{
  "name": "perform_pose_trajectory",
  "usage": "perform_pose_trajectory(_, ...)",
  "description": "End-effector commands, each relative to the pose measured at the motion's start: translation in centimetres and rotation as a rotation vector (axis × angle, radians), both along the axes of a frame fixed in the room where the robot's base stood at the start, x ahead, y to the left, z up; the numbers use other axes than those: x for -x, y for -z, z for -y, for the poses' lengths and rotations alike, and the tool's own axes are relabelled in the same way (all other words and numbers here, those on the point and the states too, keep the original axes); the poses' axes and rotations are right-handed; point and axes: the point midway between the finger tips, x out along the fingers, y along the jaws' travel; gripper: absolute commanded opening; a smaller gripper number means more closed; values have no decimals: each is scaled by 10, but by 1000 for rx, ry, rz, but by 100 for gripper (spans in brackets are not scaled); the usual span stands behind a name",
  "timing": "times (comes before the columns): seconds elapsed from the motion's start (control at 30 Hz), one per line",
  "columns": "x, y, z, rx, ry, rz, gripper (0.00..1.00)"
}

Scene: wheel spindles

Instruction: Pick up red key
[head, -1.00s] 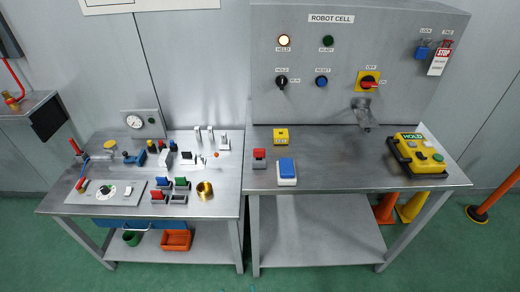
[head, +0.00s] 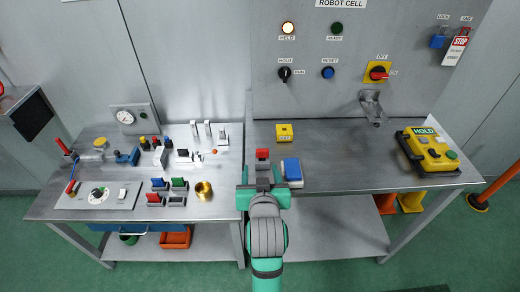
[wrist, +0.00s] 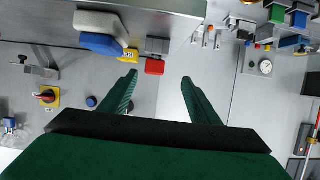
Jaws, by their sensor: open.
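A red-topped block on a grey base (head: 262,155) stands near the front left of the right bench. It also shows in the wrist view (wrist: 154,67), between and just past my fingertips in the picture. I cannot tell if it is the red key; another red piece (head: 154,199) sits in a holder on the left bench. My gripper (head: 262,172) is open and empty near the front edge of the right bench, in front of the red-topped block. Its green fingers (wrist: 160,80) are spread in the wrist view. The block's lower part is partly hidden by my gripper in the head view.
A blue-and-white block (head: 292,172) stands close to the right of my gripper. A small yellow box (head: 284,132) is behind. A yellow control box (head: 428,152) sits at the far right. The left bench (head: 100,212) holds several fixtures. The right bench's middle is clear.

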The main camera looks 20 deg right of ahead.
Motion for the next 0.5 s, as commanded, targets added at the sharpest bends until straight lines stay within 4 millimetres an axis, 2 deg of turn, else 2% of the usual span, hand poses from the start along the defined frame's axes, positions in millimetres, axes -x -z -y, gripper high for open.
perform_pose_trajectory(0.03, -2, -8, 6, 4, 6, 0, 56)
perform_pose_trajectory(0.17, -5, -14, 12, 6, 13, -8, 56)
perform_pose_trajectory(0.5, -44, 2, 26, 6, 17, -12, 56)
